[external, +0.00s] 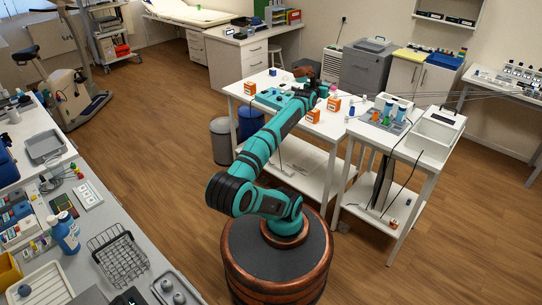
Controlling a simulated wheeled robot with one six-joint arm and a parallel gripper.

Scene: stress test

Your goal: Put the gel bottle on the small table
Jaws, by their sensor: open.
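My arm reaches away from its round base over a white table (240,92), and my gripper (316,88) is at its far end, above the tabletop. The fingers are small and dark here, and I see nothing held in them. A small pinkish item (333,90) is close to the right of the gripper. I cannot tell for sure which item is the gel bottle. Blue bottles (66,238) with white labels stand on the left counter. Smaller blue-topped bottles (388,108) stand on a second white table (400,152) at the right.
Several orange-and-white boxes (313,115) and a teal tray (268,97) are on the white table around my arm. A white bin (438,132) and thin cables are on the right table. A wire basket (118,255) is on the left counter. The wooden floor (165,150) is open at left.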

